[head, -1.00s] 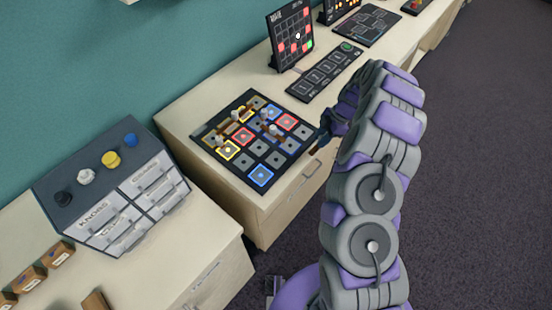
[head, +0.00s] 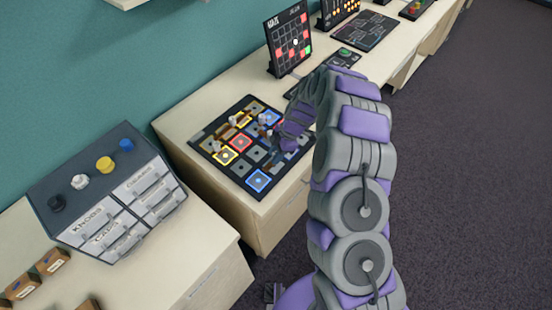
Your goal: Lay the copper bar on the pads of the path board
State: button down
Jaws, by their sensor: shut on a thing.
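The path board (head: 228,172) is a dark square board with grey, yellow, red and blue outlined pads, lying flat on the middle counter. Light pegs and brown, copper-coloured pieces stand at its far left part. My gripper (head: 272,154) is low over the right middle of the board, pointing down from my bent purple and grey arm. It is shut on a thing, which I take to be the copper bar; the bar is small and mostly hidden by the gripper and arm. I cannot tell whether it touches the pads. The board's right part is covered by my arm.
A sloped knob box (head: 100,185) with drawers stands on the near left counter, with small wooden blocks (head: 52,261) beside it. An upright maze panel (head: 288,38) stands behind the board. A dark strip panel (head: 342,58) is partly behind my arm.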

jog(key=x, duration=0.3)
jog(key=shift+w+a+f, duration=0.2)
jog(key=shift+f, duration=0.1)
jog(key=shift+a, duration=0.1)
jog(key=shift+d, duration=0.2)
jog(key=c, duration=1)
grip_release()
jog(key=shift+d+r, duration=0.1)
jog(key=shift+d, duration=0.35)
jog(key=shift+o, duration=0.7)
jog(key=shift+a, duration=0.45)
jog(key=p+v, duration=0.1)
jog(key=v, duration=1.1)
